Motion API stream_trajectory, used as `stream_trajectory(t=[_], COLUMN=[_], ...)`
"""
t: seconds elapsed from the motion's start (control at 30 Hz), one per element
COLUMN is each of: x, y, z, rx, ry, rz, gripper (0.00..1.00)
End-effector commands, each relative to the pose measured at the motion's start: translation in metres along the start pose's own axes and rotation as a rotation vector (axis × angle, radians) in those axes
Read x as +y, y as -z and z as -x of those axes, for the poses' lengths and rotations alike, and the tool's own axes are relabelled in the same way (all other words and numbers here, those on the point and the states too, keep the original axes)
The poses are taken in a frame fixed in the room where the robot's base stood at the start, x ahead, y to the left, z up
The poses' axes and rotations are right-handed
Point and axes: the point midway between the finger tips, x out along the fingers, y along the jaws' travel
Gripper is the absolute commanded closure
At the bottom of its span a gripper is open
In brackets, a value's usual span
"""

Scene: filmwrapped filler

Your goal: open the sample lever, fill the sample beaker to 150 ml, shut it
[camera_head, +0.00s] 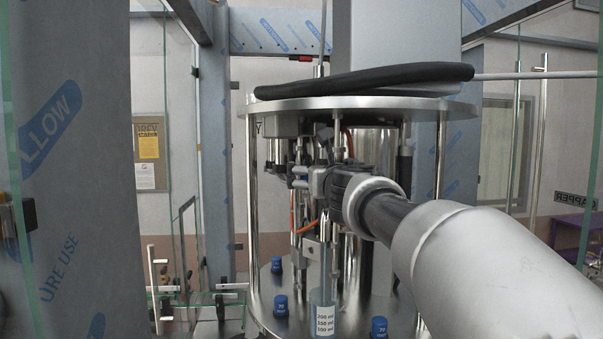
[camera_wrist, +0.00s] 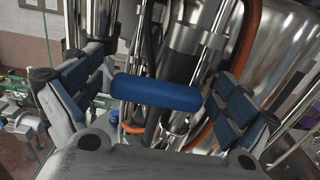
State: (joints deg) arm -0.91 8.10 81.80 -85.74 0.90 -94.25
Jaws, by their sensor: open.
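The sample lever, a blue rounded handle (camera_wrist: 157,93), lies across the middle of the wrist view. My gripper (camera_wrist: 160,100) is open, with one padded finger on each side of the handle; I cannot tell whether either touches it. In the head view my gripper (camera_head: 317,180) reaches in among the filler's pipes, and the lever is not clear there. The sample beaker (camera_head: 322,298) stands upright below it, tall and clear, with a white label reading 200, 150 and 100 ml. I cannot make out a liquid level in it.
Several blue-capped weights (camera_head: 280,305) stand on the round base plate around the beaker. Shiny rods (camera_head: 253,215), an orange hose (camera_wrist: 247,50) and a steel cylinder (camera_wrist: 285,50) crowd the gripper. Glass panels and film-wrapped posts (camera_head: 213,150) frame the machine.

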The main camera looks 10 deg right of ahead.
Motion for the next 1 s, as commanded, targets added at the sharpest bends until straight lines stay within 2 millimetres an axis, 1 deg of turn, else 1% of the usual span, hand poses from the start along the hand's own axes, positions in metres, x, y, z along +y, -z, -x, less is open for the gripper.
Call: stream_trajectory(t=[0.07,0.17,1.0], x=[0.0,0.0,0.0], y=[0.0003,0.0003,0.0003], z=[0.0001,0.0002,0.0003], rx=[0.0,0.0,0.001], ry=[0.0,0.0,0.0], rz=[0.0,0.0,0.0], gripper=[0.04,0.09,0.66])
